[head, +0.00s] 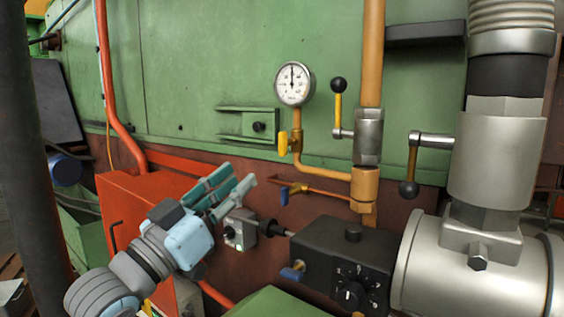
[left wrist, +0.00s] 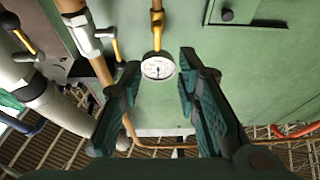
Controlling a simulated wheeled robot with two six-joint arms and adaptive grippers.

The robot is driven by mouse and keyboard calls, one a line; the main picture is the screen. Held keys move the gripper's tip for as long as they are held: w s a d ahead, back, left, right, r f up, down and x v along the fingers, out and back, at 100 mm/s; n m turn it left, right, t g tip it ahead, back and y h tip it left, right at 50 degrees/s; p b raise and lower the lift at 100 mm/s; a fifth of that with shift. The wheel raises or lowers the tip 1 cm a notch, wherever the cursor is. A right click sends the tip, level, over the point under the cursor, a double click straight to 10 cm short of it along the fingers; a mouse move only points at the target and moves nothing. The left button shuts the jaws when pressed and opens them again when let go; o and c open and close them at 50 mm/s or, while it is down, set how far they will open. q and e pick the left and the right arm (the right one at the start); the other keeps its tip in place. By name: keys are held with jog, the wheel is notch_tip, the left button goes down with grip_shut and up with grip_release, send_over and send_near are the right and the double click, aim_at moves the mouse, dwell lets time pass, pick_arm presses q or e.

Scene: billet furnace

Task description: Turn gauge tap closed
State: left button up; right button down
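The round white pressure gauge (head: 294,84) stands on a thin orange pipe against the green wall. Below it is the gauge tap, with a short yellow handle (head: 283,144) hanging roughly upright to the left of the pipe. My left gripper (head: 240,176) is below and left of the tap, apart from it, with its teal fingers spread and empty. In the left wrist view, which looks upside down, the gauge (left wrist: 157,67) shows between the two fingers (left wrist: 158,105), with the brass tap body (left wrist: 157,17) above it. My right gripper is not in view.
A black-knobbed lever (head: 338,105) stands upright on the thick orange pipe, right of the gauge. A blue-handled tap (head: 285,194) is below the gauge tap. A grey switch box (head: 239,230) is close beneath my left fingers. A black dial box (head: 342,262) sits lower right.

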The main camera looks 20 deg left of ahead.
aim_at(280, 140)
pick_arm(q)
jog(key=p+x, duration=0.1)
jog(key=x, duration=0.3)
jog(key=p+x, duration=0.1)
jog(key=x, duration=0.3)
jog(key=p+x, duration=0.1)
jog(key=x, duration=0.4)
jog(key=shift+s+d+r, duration=0.15)
jog(key=shift+d+r, duration=0.1)
jog(key=shift+r, duration=0.1)
jog(key=shift+w+d+r, duration=0.1)
jog(key=shift+w+r, duration=0.1)
jog(key=shift+w, duration=0.2)
jog(key=shift+c, duration=0.6)
grip_shut()
